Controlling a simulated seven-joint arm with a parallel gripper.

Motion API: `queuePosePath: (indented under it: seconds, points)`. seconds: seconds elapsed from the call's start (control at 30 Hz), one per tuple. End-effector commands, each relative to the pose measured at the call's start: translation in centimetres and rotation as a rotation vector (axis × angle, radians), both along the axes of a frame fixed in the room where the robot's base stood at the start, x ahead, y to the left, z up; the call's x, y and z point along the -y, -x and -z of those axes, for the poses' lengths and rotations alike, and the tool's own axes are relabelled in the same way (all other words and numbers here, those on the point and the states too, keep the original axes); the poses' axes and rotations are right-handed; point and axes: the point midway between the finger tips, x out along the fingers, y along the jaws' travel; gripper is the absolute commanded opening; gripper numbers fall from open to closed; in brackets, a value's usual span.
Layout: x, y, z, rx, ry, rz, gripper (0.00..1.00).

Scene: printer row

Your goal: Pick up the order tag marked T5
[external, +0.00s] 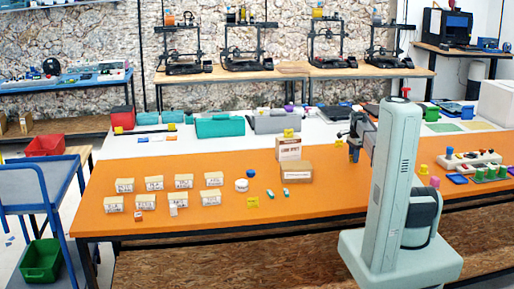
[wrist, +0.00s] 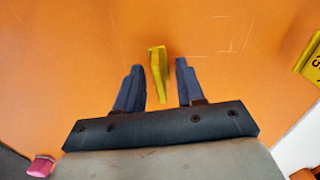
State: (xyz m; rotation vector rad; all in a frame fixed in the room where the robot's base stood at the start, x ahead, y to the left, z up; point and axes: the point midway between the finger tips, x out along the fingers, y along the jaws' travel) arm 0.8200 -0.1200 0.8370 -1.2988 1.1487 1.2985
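My gripper (wrist: 160,88) is open, with its two dark blue fingers spread apart in the wrist view. A narrow yellow tag (wrist: 158,72) shows between the fingertips, with a visible gap to each finger; its marking cannot be read. A second yellow tag (wrist: 308,62) with dark characters is cut off by the right edge of that view; I cannot tell whether it reads T5. In the external view my gripper (external: 354,152) points down over the orange table near its far edge. A yellow tag (external: 339,143) shows just left of it there.
The orange table (external: 230,165) carries several labelled boxes at the left. A cardboard box (external: 293,171) stands left of my gripper, with another yellow tag (external: 252,202) in front. A pink object (wrist: 41,166) shows at the lower left of the wrist view. Orange surface around the fingers is mostly clear.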

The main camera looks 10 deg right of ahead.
Motion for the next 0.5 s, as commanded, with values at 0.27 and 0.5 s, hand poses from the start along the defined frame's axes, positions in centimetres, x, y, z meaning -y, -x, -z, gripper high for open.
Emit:
queuePosePath:
  seconds: [0.27,0.5]
  points:
    - [0.01,0.0,-0.05,0.0,0.0,0.0,0.19]
    - [0.01,0.0,-0.06,0.0,0.0,0.0,0.0]
